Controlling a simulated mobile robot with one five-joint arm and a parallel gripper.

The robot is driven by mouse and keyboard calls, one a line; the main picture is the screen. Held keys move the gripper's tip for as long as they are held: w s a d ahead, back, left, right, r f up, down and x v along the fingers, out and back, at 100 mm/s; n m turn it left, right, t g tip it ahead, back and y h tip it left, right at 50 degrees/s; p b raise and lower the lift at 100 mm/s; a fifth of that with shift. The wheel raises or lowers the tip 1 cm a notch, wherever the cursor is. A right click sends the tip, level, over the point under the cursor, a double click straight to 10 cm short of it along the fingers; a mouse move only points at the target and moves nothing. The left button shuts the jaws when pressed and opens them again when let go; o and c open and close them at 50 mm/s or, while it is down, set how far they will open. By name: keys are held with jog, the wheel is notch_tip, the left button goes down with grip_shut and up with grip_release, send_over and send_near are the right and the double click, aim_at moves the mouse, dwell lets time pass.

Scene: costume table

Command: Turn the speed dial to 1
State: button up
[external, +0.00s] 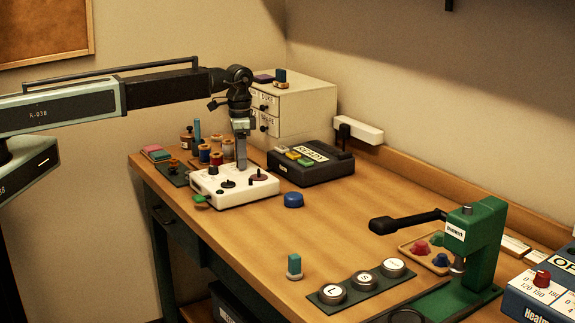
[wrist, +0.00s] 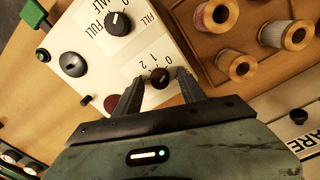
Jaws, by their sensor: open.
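The white control box (external: 211,193) stands at the far left part of the table. It also shows in the wrist view (wrist: 100,68). A small dark knob (wrist: 160,77) with the marks 0, 1 and 2 beside it is on the box; I take it as the speed dial. I cannot tell which mark it points to. My gripper (wrist: 161,84) is open, with one finger on each side of this knob; whether they touch it is unclear. In the external view my gripper (external: 241,168) points down over the box and hides part of it.
A larger black knob (wrist: 118,23) marked HALF and FULL is on the same box. Thread spools (wrist: 237,65) stand close beside it. A dark device with coloured keys (external: 312,163) and a blue round object (external: 293,200) are to the right. The table's middle is mostly clear.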

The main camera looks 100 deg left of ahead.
grip_shut()
jog(key=shift+n, duration=0.3)
jog(key=n, duration=0.3)
jog(key=shift+n, duration=2.6)
grip_release()
